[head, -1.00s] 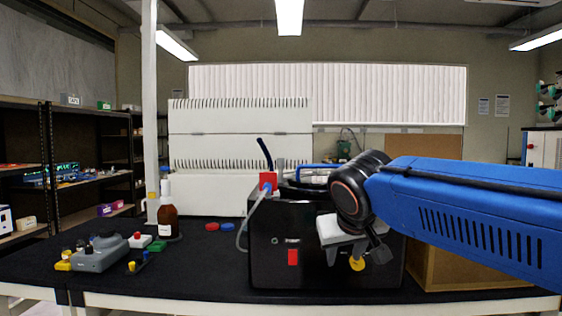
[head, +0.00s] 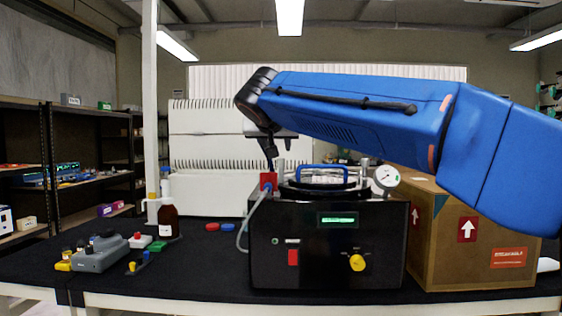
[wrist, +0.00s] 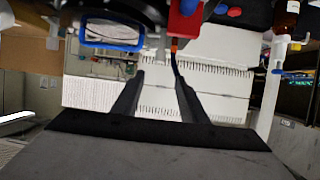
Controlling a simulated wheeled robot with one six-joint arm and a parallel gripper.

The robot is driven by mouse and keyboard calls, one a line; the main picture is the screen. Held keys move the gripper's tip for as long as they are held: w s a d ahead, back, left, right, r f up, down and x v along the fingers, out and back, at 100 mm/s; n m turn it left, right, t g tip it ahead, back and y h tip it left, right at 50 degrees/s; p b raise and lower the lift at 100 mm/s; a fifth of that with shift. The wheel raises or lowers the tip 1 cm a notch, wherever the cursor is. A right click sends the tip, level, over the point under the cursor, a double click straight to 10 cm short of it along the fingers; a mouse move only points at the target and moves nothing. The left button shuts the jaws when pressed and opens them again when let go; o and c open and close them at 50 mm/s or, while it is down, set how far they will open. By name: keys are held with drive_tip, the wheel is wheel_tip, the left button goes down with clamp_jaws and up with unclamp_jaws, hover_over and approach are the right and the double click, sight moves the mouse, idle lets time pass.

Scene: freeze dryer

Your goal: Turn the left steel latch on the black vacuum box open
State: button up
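The black vacuum box (head: 325,250) stands on the dark bench. Its round lid has a blue handle (head: 321,168), which also shows in the wrist view (wrist: 112,42). A small grey steel post, seemingly the left latch (head: 281,173), stands at the lid's left edge, beside a red valve block (head: 268,181). The valve block also shows in the wrist view (wrist: 185,18), with a dark lever near my right finger. My gripper (head: 270,152) is above the box's left side, pointing down. In the wrist view its two fingers (wrist: 160,80) are apart, with no latch seen between them.
A pressure gauge (head: 385,178) rises at the lid's right. A cardboard box (head: 475,240) stands right of the vacuum box. A brown bottle (head: 168,222) and a grey device (head: 100,254) are on the left. A grey tube (head: 244,228) hangs from the valve.

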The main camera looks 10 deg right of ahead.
sight(281, 160)
drive_tip(key=x, duration=1.4)
drive_tip(key=shift+w+d+f, duration=0.1)
drive_tip(key=shift+w+f, duration=0.05)
drive_tip(key=shift+f, duration=0.05)
clamp_jaws()
